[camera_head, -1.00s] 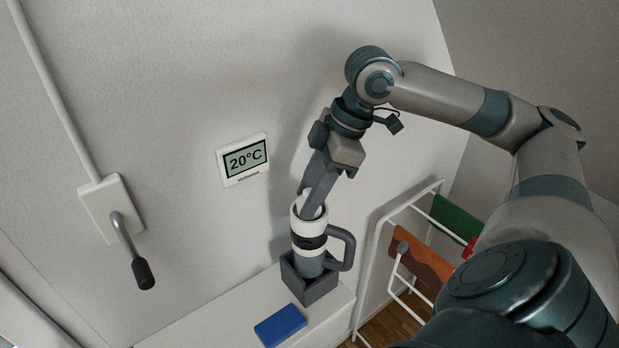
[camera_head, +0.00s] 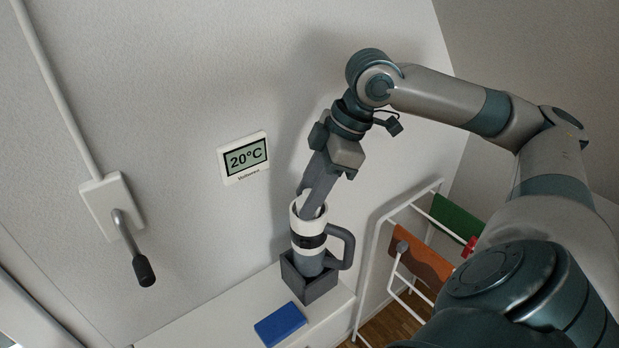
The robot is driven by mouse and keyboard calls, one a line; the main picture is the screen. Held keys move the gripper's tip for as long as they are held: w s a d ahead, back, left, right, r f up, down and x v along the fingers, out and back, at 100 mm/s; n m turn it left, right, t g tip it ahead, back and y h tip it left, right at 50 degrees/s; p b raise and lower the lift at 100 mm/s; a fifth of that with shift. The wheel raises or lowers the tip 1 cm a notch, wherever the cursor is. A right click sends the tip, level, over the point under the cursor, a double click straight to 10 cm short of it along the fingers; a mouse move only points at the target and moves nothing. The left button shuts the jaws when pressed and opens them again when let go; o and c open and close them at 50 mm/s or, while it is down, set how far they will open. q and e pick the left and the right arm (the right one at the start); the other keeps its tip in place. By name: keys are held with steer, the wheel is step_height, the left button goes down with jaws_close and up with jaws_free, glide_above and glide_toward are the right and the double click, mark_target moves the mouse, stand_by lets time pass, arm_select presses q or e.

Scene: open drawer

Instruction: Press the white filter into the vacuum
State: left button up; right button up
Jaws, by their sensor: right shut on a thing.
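The vacuum (camera_head: 309,242) is a grey and white cylinder with a black band and a grey handle on its right. It stands upright in a dark grey square holder on a white surface. My right gripper (camera_head: 311,207) reaches down from above, and its fingertips are at the vacuum's open white top. It is shut on a white piece at that opening, which I take to be the white filter; the fingers and the rim mostly hide it. How deep the filter sits I cannot tell. My left gripper is not in view.
The grey holder (camera_head: 318,289) stands on the white cabinet top (camera_head: 215,322). A blue block (camera_head: 280,324) lies in front of it. A drying rack with cloths (camera_head: 422,258) stands to the right. A wall lever (camera_head: 143,270) and a 20°C thermostat (camera_head: 243,157) are on the wall.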

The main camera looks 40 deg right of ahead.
steer(key=shift+s+a+f, duration=0.1)
steer(key=shift+s+f, duration=0.25)
steer(key=shift+f, duration=0.35)
steer(key=o, duration=1)
steer(key=shift+o, duration=0.4)
steer(key=shift+d+r, duration=0.25)
steer(key=shift+r, duration=0.2)
steer(key=shift+o, duration=0.2)
steer(key=v, duration=1.6)
steer(key=shift+w+r, duration=0.2)
steer(key=shift+r, duration=0.2)
steer(key=shift+s+r+p, duration=0.2)
steer(key=shift+r+p, duration=0.1)
steer(key=shift+r, duration=0.2)
